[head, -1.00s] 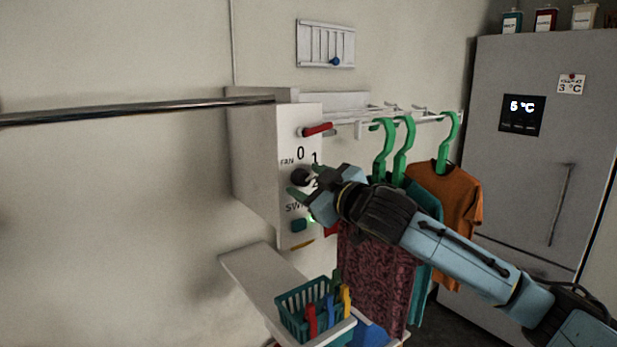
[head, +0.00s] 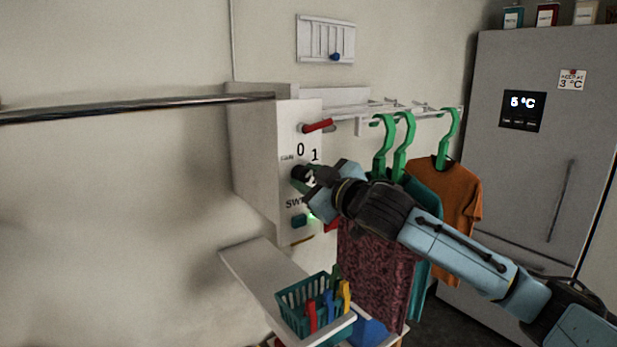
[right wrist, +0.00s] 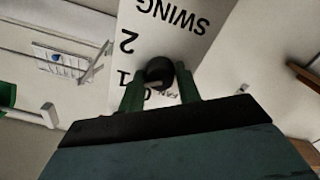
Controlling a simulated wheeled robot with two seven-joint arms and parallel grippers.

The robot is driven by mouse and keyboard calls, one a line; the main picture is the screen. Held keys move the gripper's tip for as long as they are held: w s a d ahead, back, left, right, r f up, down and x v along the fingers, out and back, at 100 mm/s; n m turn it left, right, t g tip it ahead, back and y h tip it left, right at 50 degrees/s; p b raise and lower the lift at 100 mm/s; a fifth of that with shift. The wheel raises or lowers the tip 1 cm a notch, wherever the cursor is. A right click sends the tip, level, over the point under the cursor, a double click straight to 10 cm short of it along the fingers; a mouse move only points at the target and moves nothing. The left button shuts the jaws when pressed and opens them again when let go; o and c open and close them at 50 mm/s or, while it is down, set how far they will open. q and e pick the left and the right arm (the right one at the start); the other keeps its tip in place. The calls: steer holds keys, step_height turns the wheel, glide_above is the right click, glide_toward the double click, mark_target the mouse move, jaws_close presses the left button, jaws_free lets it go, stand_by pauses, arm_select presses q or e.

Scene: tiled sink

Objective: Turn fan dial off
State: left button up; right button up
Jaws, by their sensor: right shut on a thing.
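The fan dial (right wrist: 160,72) is a round black knob on the white control box (head: 252,160). The box face carries the marks 0, 1 and 2 and the words FAN and SWING. My right gripper (head: 300,174) reaches the dial from the right, and in the right wrist view its two green fingers (right wrist: 160,90) stand one on each side of the knob, shut on it. In the head view the fingers and wrist hide much of the dial, so I cannot tell its setting. My left gripper is not in view.
A red lever (head: 318,126) is above the dial and a teal button (head: 299,220) below it. Clothes on green hangers (head: 403,145) hang close to my right arm. A shelf (head: 250,270) with a teal basket (head: 303,305) is underneath. A metal rail (head: 130,110) runs left.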

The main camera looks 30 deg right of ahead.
steer(key=n+p, duration=0.4)
steer(key=n, duration=0.1)
steer(key=shift+r, duration=0.15)
steer(key=n+p, duration=0.2)
steer(key=n, duration=0.1)
steer(key=shift+n, duration=0.4)
steer(key=shift+n+p, duration=0.85)
steer(key=shift+n, duration=0.45)
steer(key=o, duration=1)
steer(key=shift+s, duration=0.1)
